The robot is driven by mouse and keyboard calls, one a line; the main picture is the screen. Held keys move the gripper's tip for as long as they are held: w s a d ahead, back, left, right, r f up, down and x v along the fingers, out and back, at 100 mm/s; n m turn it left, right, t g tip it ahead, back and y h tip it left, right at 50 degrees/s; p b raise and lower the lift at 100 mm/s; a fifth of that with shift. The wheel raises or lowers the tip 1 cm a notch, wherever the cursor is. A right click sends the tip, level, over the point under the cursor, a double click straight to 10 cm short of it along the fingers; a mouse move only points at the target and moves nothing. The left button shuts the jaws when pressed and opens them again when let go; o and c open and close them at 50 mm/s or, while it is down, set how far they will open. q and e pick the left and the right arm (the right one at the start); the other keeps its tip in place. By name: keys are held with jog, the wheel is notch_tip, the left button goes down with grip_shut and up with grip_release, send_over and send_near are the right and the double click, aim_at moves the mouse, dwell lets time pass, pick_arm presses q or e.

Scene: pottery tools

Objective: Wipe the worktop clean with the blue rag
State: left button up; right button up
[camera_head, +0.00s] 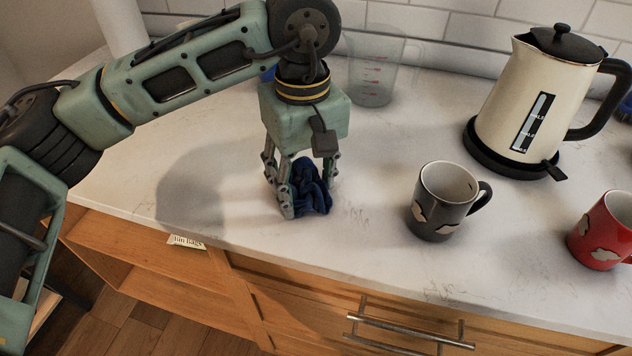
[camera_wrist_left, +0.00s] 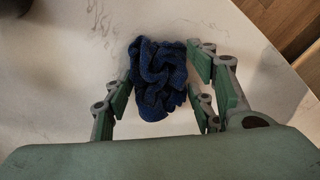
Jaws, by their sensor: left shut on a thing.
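The blue rag (camera_head: 312,187) is a crumpled dark blue cloth on the white worktop (camera_head: 375,270), near its front edge. My left gripper (camera_head: 300,195) points down over it and is shut on it, with fingers on both sides. In the left wrist view the rag (camera_wrist_left: 157,78) bunches up between the fingers of my left gripper (camera_wrist_left: 160,95). Faint grey marks show on the worktop to the right of the rag. My right gripper is not in view.
A dark grey mug (camera_head: 440,205) stands right of the rag. A cream kettle (camera_head: 530,100) sits on its black base behind it. A red mug (camera_head: 600,232) is at the far right. A clear measuring jug (camera_head: 372,75) stands behind my gripper. The worktop left of the gripper is clear.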

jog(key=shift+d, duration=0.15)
pick_arm(q)
jog(key=shift+r+p, duration=0.45)
jog(key=shift+r, duration=0.15)
notch_tip(320, 180, up, 6)
jog(key=p, duration=0.3)
jog(key=shift+p, duration=0.3)
jog(key=shift+r, duration=0.45)
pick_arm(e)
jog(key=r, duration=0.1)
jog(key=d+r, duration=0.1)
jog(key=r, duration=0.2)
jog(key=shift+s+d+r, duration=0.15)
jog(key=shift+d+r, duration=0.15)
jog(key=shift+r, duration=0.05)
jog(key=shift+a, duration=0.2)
